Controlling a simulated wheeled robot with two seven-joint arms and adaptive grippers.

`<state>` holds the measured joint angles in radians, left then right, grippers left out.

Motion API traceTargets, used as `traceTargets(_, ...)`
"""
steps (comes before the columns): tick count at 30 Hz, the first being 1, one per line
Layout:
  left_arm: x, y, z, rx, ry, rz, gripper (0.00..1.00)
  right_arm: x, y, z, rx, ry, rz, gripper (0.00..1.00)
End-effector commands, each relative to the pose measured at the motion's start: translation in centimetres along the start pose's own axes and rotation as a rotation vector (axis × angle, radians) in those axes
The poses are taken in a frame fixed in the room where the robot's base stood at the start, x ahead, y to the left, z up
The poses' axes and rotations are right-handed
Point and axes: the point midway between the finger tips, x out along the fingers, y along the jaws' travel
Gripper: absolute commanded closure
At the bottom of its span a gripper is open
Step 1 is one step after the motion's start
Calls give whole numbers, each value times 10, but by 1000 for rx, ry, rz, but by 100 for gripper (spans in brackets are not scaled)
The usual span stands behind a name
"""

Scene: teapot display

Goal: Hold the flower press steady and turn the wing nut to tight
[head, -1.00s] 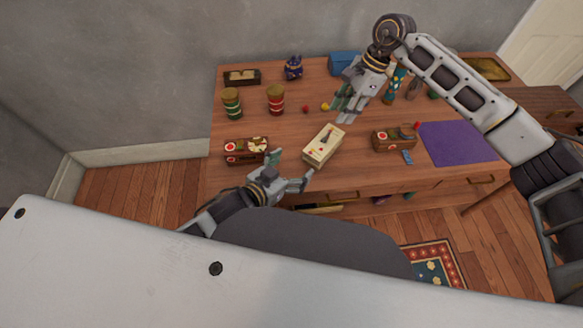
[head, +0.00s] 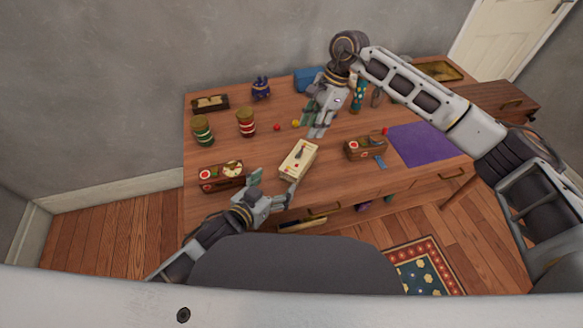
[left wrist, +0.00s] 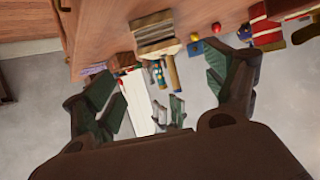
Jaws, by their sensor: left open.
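The flower press (head: 293,170) is a pale cream block on the table near its front edge, with a dark upright piece on top that looks like the wing nut (head: 300,153). In the left wrist view the press (left wrist: 155,38) shows its layered side, beyond my fingertips. My left gripper (head: 273,184) is open at the near-left side of the press, its fingers apart with nothing between them; no contact is clear. My right gripper (head: 315,122) hangs behind and above the press, apart from it. Its two fingers look separated and empty.
A wooden box (head: 222,178) stands left of the press and another (head: 365,148) stands right. A purple mat (head: 425,146) lies further right. Two striped jars, a green one (head: 202,131) and a red one (head: 246,123), stand behind left. Small balls (head: 295,124) lie behind the press.

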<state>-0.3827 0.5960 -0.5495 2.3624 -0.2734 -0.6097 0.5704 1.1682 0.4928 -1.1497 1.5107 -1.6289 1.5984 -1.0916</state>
Motion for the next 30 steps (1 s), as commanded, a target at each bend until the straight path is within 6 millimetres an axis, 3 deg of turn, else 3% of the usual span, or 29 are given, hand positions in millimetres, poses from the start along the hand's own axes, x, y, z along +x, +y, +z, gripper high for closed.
traceTargets(30,78,0,-1,0,1,0,14,0,0,0,0,0,0,64)
